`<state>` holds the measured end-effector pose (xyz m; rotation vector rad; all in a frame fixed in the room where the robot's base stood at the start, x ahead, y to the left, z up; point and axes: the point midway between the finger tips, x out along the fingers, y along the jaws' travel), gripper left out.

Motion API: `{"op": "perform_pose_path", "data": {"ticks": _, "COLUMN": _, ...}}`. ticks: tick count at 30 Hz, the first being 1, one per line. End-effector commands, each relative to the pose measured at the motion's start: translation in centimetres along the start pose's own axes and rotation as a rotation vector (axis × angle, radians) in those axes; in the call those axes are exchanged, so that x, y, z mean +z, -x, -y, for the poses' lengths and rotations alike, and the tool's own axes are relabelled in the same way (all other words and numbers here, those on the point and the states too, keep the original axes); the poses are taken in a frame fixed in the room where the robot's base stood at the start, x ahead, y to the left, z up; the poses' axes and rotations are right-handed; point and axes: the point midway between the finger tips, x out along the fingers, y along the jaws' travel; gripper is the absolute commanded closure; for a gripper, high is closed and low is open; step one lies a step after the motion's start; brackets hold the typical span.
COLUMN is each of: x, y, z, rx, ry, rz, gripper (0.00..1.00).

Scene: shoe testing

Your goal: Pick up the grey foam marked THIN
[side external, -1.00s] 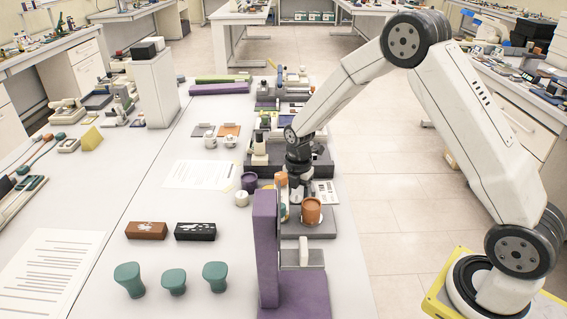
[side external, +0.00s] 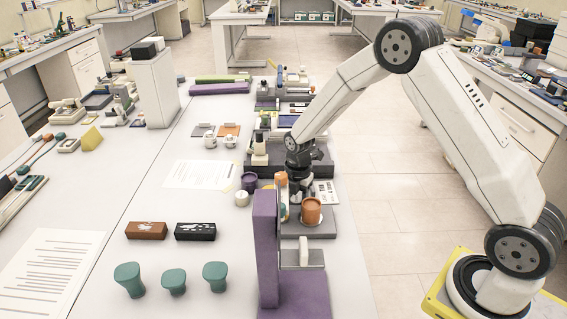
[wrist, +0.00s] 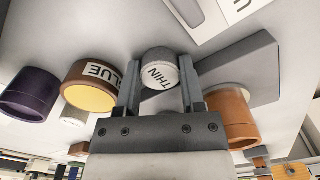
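The grey foam (wrist: 158,58) is a short pale cylinder with THIN printed on its label in the wrist view. My gripper (wrist: 160,75) points at it, with one finger on each side of the foam. The fingers are apart, and any remaining gap to the foam is very small; contact is unclear. In the side view my gripper (side external: 297,197) is low over the bench, left of the orange-brown cup, partly behind the purple post. The foam is hidden there.
The orange-brown cup (side external: 311,210) stands close to my gripper; it also shows in the wrist view (wrist: 231,117). A brown roll (wrist: 92,84), labelled partly "LUE", sits close to the left finger. A purple cup (wrist: 30,95) stands farther left. The purple post (side external: 265,245) rises in front.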

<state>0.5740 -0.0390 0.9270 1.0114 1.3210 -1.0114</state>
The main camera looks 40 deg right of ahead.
Motion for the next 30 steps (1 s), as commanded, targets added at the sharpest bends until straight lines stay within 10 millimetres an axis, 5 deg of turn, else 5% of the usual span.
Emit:
{"op": "perform_pose_path", "data": {"ticks": 14, "x": 0.0, "y": 0.6, "z": 0.0, "rx": 0.001, "ry": 0.000, "rz": 0.000, "gripper": 1.00}}
{"op": "perform_pose_path", "data": {"ticks": 22, "x": 0.0, "y": 3.3, "z": -0.1, "rx": 0.002, "ry": 0.001, "rz": 0.000, "gripper": 1.00}}
{"op": "perform_pose_path", "data": {"ticks": 30, "x": -0.8, "y": 6.0, "z": 2.2, "rx": 0.000, "ry": 0.001, "rz": -0.001, "gripper": 1.00}}
